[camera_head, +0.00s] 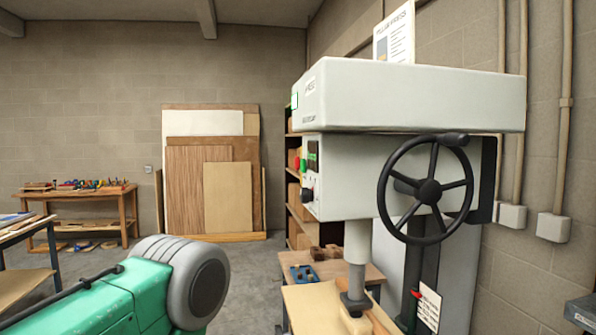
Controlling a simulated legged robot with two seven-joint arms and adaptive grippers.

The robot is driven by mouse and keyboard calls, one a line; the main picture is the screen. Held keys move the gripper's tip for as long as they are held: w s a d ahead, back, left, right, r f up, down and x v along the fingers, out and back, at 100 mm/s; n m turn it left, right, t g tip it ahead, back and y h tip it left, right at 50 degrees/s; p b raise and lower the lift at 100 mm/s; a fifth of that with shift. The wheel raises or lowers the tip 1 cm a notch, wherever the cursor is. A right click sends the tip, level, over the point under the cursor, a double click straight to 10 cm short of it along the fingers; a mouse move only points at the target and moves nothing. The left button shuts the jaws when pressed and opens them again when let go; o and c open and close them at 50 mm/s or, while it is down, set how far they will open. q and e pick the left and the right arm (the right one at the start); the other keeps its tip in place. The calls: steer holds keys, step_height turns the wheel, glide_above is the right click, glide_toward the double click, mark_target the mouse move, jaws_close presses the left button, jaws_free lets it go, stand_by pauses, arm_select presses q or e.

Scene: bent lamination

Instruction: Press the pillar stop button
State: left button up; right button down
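The pillar press (410,95), a pale machine with a large black handwheel (430,190), stands at the right. Its control panel (310,175) faces left and shows only at a steep angle. The panel carries a small dark display (313,150), a small red button (304,165) and a dark knob (307,194). The red button looks like the stop button, but its label is too small to read. Something green sits just beside it. Neither of my grippers is in view, so their distance from the panel does not show.
Below the press head are a spindle (357,275) and a wooden work surface (310,304). A shelf (300,220) stands behind. Boards (228,195) lean on the back wall, left of the press. A wooden bench (80,196) is far left. Grey floor (250,262) is clear between.

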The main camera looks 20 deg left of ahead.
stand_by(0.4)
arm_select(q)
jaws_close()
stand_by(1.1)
